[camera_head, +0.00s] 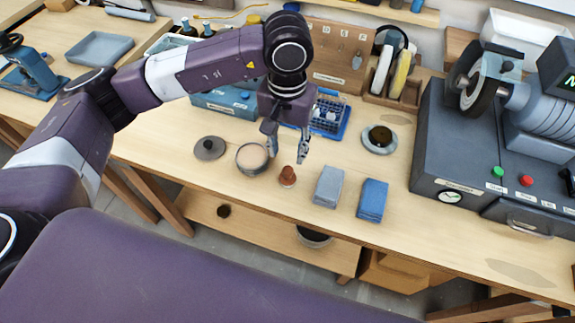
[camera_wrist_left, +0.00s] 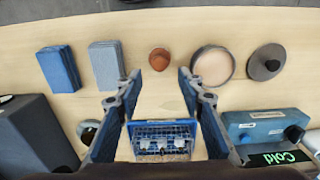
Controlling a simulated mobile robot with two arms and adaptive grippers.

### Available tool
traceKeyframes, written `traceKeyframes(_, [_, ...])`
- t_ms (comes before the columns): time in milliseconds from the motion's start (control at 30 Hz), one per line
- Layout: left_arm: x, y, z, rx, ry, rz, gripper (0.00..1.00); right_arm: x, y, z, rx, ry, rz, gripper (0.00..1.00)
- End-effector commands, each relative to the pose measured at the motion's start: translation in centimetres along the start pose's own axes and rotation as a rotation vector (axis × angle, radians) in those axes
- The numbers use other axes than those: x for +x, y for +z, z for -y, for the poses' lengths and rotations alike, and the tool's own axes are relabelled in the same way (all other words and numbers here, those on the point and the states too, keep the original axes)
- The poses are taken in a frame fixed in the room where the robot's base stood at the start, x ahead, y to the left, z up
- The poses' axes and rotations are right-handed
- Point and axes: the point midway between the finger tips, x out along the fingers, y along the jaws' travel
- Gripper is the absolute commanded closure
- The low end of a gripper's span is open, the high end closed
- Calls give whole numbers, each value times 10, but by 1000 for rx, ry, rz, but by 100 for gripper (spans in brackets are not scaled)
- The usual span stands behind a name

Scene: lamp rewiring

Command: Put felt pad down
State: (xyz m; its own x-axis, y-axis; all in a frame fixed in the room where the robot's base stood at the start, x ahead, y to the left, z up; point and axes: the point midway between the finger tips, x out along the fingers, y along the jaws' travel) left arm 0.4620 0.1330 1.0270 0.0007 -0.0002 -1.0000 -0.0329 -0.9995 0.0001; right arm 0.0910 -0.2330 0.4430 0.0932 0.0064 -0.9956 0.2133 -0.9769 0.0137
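My left gripper (camera_head: 286,146) is open over the workbench (camera_head: 335,160), with its fingers pointing down. Nothing shows between its fingers. A small reddish-brown knob-like piece (camera_head: 287,175) stands on the bench just below and in front of the fingertips. In the left wrist view this piece (camera_wrist_left: 159,59) appears beyond the gap between the open fingers (camera_wrist_left: 158,84), apart from both. A grey pad (camera_head: 328,186) and a blue pad (camera_head: 372,200) lie flat to its right. I cannot tell which piece is the felt pad. My right gripper is out of view.
A round tin with beige contents (camera_head: 252,158) and a grey lid (camera_head: 209,148) lie left of the brown piece. A blue rack (camera_head: 330,118) and a blue box (camera_head: 226,104) stand behind. A round dish (camera_head: 379,139) and a large grey machine (camera_head: 470,150) are to the right.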

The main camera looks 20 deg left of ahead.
Motion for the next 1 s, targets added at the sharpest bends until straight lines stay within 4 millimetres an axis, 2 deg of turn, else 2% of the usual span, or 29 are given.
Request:
traceKeyframes(100, [-19,-1,-1,2,1,-5,65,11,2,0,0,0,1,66])
traceKeyframes(300, [-39,0,-1,1,1,0,65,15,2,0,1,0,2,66])
traceKeyframes(1000, [-42,0,0,1,1,1,65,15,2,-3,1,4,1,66])
